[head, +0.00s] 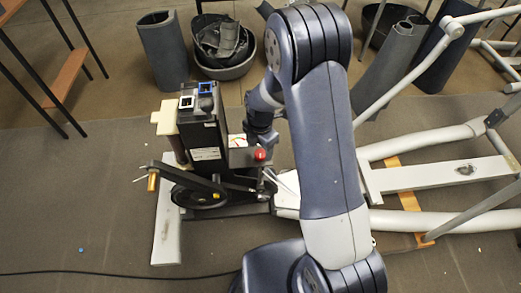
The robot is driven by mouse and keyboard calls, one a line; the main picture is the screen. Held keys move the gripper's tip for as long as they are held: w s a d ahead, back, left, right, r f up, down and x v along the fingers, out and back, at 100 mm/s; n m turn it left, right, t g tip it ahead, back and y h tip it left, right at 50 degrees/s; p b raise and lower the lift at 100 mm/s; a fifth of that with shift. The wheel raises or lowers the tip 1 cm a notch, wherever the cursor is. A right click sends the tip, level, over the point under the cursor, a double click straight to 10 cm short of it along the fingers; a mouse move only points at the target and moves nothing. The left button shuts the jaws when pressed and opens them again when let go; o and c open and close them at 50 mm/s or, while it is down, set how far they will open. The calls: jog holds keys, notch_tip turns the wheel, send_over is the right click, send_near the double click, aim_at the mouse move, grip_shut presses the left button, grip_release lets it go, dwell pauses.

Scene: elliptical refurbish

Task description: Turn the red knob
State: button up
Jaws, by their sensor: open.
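The small red knob (260,155) sits on a grey bracket beside the dark upright housing (203,125) of the elliptical machine. My arm comes down from the right of the machine in the head view. My gripper (262,139) is at the arm's end, just above and behind the knob in the picture. It is small and dark, so its fingers are hard to make out. It looks open, with nothing seen between its fingers. The knob is in plain view, and I cannot tell whether the gripper touches it.
A black flywheel and crank (195,192) sit low on the machine, with a white foot bar (167,225) at left. The pale frame (430,178) extends right. Bins with scrap (225,68) and a wooden-shelved rack (68,72) stand behind. A black cable (110,273) crosses the floor.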

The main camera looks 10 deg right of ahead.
jog(key=shift+f, duration=1.05)
jog(key=shift+c, duration=0.6)
jog(key=c, duration=0.9)
jog(key=shift+o, duration=0.2)
